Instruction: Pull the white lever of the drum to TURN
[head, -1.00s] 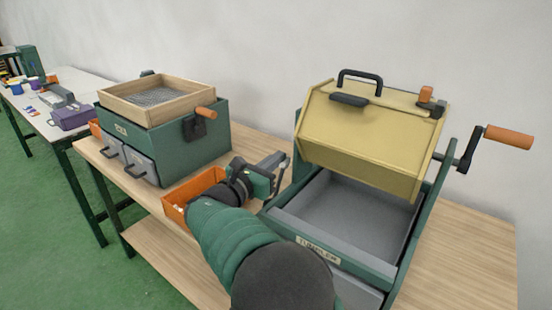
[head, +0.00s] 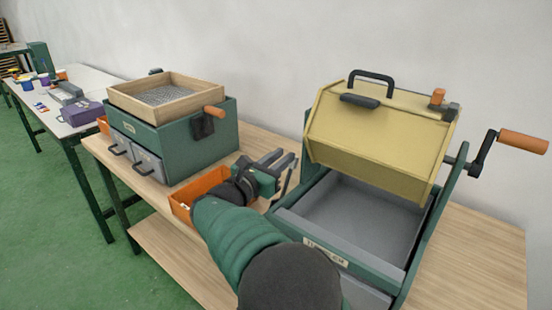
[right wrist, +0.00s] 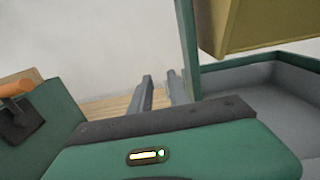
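The drum (head: 379,141) is a yellow tilted box with a black handle on top, held in a green frame above a grey tray. Its lower edge also shows in the right wrist view (right wrist: 255,25). I cannot make out a white lever or the word TURN in either view. My right gripper (head: 284,160) is left of the drum's frame, above the wooden table and beside an orange bin. Its two grey fingers stand apart in the right wrist view (right wrist: 161,88), with nothing between them. My left gripper is not in view.
An orange-handled crank (head: 522,141) sticks out right of the drum. A green drawer cabinet (head: 190,143) with a wooden sieve tray (head: 140,105) stands at left. The orange bin (head: 185,205) is close to my right gripper. Bare table (head: 480,255) shows at far right.

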